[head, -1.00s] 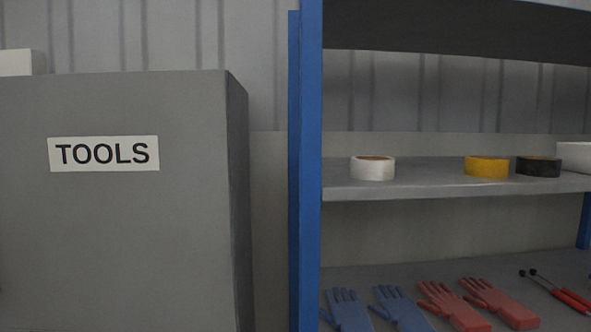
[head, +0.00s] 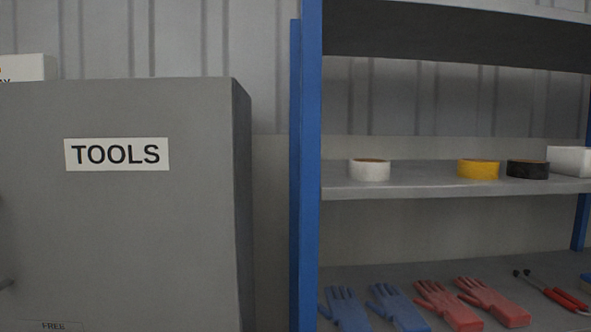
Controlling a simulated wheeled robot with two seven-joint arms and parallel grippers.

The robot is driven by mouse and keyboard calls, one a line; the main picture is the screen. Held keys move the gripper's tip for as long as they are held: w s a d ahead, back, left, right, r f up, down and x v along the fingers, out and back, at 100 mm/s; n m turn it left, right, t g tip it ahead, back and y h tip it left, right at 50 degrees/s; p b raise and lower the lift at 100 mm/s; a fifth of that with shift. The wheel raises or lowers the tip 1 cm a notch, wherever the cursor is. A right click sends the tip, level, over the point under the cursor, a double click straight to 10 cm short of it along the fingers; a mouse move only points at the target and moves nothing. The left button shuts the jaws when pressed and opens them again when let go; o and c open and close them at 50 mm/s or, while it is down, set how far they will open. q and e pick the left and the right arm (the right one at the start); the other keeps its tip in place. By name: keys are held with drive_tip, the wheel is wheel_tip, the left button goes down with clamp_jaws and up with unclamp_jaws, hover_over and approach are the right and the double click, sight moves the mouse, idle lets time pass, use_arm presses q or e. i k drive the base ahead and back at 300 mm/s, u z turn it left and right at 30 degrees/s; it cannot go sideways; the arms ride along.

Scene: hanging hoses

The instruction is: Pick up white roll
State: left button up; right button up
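The white roll (head: 369,170) lies flat on the middle shelf (head: 400,190) of the blue-framed rack, near the left end of the shelf. Its brown core shows at the top. A yellow roll (head: 478,169) and a black roll (head: 527,169) lie to its right on the same shelf, apart from it. Neither of my grippers is in the head view.
A blue rack post (head: 308,170) stands just left of the white roll. A grey cabinet (head: 150,230) labelled TOOLS fills the left side. A white box (head: 570,160) sits right of the black roll. Blue gloves (head: 345,308), red gloves (head: 447,304) and red-handled pliers (head: 560,297) lie on the lower shelf.

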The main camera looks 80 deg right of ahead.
sight(372, 170)
drive_tip(key=k, duration=0.85)
drive_tip(key=z, duration=0.6)
